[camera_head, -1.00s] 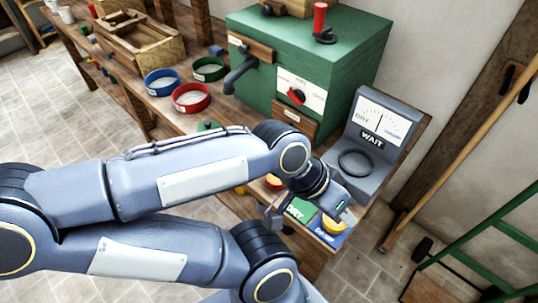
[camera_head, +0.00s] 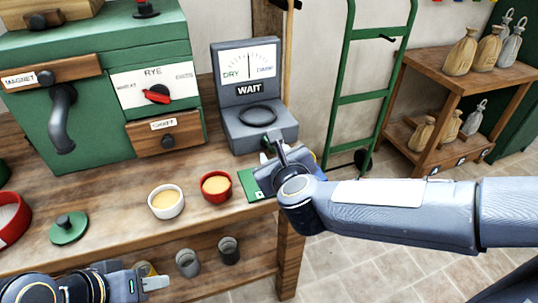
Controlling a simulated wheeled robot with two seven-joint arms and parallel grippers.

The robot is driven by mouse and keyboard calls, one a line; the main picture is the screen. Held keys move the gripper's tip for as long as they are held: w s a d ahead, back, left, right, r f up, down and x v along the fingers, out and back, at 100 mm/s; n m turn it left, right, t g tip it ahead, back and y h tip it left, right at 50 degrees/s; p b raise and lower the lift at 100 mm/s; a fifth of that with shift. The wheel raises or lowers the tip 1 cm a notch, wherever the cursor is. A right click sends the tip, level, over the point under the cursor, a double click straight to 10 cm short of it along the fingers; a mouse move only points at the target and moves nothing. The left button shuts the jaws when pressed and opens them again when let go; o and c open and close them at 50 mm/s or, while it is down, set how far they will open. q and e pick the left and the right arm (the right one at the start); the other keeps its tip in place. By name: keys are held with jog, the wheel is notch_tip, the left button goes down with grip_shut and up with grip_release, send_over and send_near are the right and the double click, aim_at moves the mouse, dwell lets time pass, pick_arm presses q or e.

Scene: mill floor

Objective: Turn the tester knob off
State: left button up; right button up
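The tester (camera_head: 232,110) is a grey box at the back of the bench, with a dial marked DRY and DAMP, a WAIT sign and a dark ring on its lower ledge. Its needle stands near the middle. No knob on it can be made out clearly; its lower right front is partly behind my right gripper. My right gripper (camera_head: 270,160) is at that front corner, above the cards; whether it touches the tester is unclear. My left gripper (camera_head: 148,284) is low at the bottom left, in front of the bench, away from the tester. Neither gripper's opening shows clearly.
A green machine (camera_head: 100,45) with a red selector knob (camera_head: 156,95) pointing left of RYE stands left of the tester. A white bowl (camera_head: 166,202), red bowl (camera_head: 216,187) and green card (camera_head: 255,184) lie in front. A green ladder-like frame (camera_head: 362,98) stands right.

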jog(key=b+x, duration=0.1)
jog(key=x, duration=0.5)
jog(key=shift+w+f, duration=0.1)
jog(key=shift+w, duration=0.3)
jog(key=shift+d, duration=0.1)
grip_shut()
